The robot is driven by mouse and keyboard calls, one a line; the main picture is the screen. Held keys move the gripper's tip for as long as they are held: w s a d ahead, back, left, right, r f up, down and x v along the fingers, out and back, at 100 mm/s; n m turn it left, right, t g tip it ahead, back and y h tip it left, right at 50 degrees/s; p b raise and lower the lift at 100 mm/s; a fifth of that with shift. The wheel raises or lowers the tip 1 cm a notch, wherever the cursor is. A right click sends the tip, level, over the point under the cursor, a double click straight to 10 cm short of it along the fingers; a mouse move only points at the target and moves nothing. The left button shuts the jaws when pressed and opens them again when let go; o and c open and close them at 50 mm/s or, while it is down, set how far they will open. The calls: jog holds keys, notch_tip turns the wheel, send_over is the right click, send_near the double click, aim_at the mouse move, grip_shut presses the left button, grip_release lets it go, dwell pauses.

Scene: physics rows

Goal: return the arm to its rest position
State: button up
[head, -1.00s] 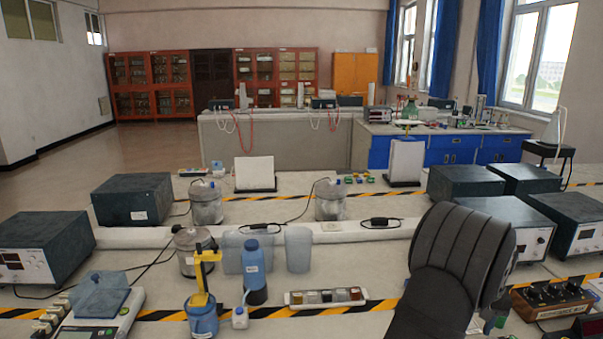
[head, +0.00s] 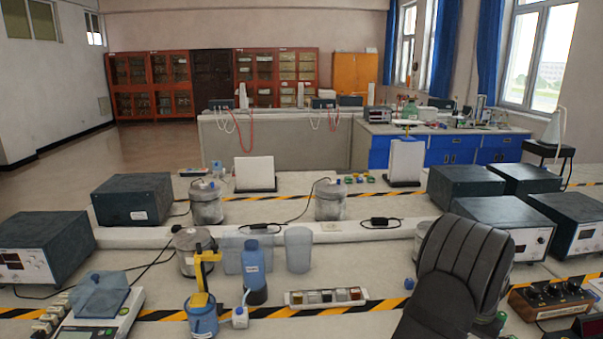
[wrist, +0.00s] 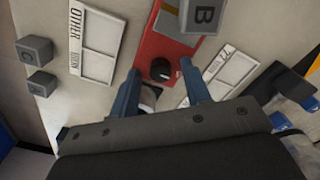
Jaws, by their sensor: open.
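My gripper (wrist: 159,68) shows in the wrist view with its two blue fingers spread apart and nothing between them. Behind the gap between the fingers lies a red device (wrist: 152,48) with a black knob. I cannot tell the height of the fingers above it. In the head view my black ribbed arm rises at the lower right, and my gripper is out of sight there.
The wrist view shows a white card marked OTHER (wrist: 98,42), a grey block marked B (wrist: 205,14) and two small grey cubes (wrist: 36,48). In the head view, a sample strip (head: 326,297), a blue bottle (head: 254,268) and a balance (head: 98,308) stand left of my arm.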

jog(key=m, duration=0.5)
jog(key=shift+m, duration=0.3)
jog(key=m, duration=0.5)
jog(key=shift+m, duration=0.3)
jog(key=shift+o, duration=0.3)
jog(key=o, duration=0.4)
jog(key=shift+r, duration=0.25)
jog(key=shift+c, duration=0.2)
jog(key=o, duration=0.7)
jog(key=shift+n, duration=0.5)
jog(key=r, duration=0.1)
jog(key=a+r, duration=0.1)
jog(key=r, duration=0.3)
jog(key=shift+w+a, duration=0.2)
jog(key=shift+w, duration=0.15)
jog(key=shift+o, duration=0.6)
jog(key=a+r+n, duration=0.1)
jog(key=a+r, duration=0.1)
jog(key=r, duration=0.4)
jog(key=a+r+n, duration=0.1)
jog(key=a+r, duration=0.2)
jog(key=r, duration=0.3)
jog(key=shift+a+r+n, duration=0.3)
notch_tip(320, 180, down, 10)
jog(key=shift+s+r, duration=0.1)
jog(key=shift+r, duration=0.05)
